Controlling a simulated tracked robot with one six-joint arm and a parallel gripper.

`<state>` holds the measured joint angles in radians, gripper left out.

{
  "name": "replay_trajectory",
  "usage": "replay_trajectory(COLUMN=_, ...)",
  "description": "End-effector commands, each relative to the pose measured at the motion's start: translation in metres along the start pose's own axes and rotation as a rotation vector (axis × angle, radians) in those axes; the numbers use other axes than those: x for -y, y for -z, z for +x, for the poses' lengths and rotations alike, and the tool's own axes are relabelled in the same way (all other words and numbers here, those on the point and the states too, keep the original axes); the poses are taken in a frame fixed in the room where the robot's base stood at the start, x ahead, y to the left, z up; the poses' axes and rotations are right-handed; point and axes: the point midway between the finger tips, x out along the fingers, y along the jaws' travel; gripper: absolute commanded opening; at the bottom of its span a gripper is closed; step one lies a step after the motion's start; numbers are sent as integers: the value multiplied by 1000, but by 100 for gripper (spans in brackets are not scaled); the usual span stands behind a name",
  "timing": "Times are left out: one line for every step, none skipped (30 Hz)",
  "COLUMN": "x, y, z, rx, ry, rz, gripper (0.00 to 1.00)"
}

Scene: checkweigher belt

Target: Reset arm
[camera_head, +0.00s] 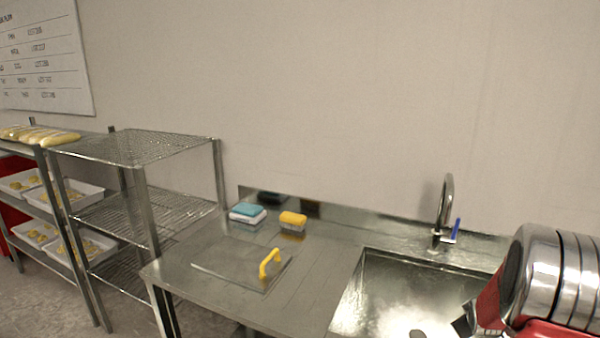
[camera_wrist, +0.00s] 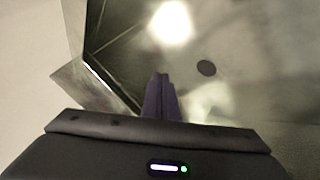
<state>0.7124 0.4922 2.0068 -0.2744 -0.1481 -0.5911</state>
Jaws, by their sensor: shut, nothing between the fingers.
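My gripper (camera_wrist: 160,82) shows in the wrist view with its two dark fingers together and nothing between them. It points toward the steel sink basin (camera_wrist: 245,50), with a dark round drain (camera_wrist: 206,68) just beyond and to the right of the fingertips. The fingers look apart from the basin, but their height above it is hard to tell. In the head view the sink basin (camera_head: 385,290) is at the lower right. My gripper's fingers cannot be made out clearly there.
A tap (camera_head: 445,208) with a blue lever stands behind the sink. On the steel counter (camera_head: 320,270) are a yellow-handled scraper (camera_head: 270,264), a yellow sponge (camera_head: 292,219) and folded cloths (camera_head: 247,212). Wire shelves (camera_head: 135,148) and trays of food (camera_head: 85,250) stand left.

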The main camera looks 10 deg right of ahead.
Motion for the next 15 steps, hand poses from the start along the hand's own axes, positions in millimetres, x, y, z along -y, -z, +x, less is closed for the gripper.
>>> replay_trajectory(x=9, y=3, z=-14, rx=26, ry=23, rz=34, gripper=0)
replay_trajectory(x=15, y=2, z=-22, rx=45, ry=38, rz=56, gripper=0)
replay_trajectory(x=22, y=3, z=-32, rx=68, ry=57, rz=85, gripper=0)
replay_trajectory(x=28, y=3, z=-40, rx=86, ry=71, rz=106, gripper=0)
replay_trajectory(x=34, y=3, z=-48, rx=103, ry=83, rz=126, gripper=0)
replay_trajectory(x=41, y=3, z=-59, rx=124, ry=100, rz=150, gripper=0)
replay_trajectory(x=47, y=4, z=-67, rx=140, ry=112, rz=169, gripper=0)
replay_trajectory(x=53, y=4, z=-76, rx=155, ry=123, rz=186, gripper=0)
replay_trajectory(x=60, y=5, z=-87, rx=174, ry=137, rz=208, gripper=0)
replay_trajectory(x=66, y=5, z=-95, rx=189, ry=147, rz=223, gripper=0)
replay_trajectory(x=71, y=5, z=-104, rx=202, ry=157, rz=238, gripper=0)
replay_trajectory(x=78, y=6, z=-115, rx=220, ry=169, rz=258, gripper=0)
replay_trajectory(x=84, y=6, z=-123, rx=233, ry=179, rz=271, gripper=0)
replay_trajectory(x=89, y=7, z=-132, rx=245, ry=187, rz=285, gripper=0)
replay_trajectory(x=96, y=7, z=-143, rx=261, ry=198, rz=301, gripper=0)
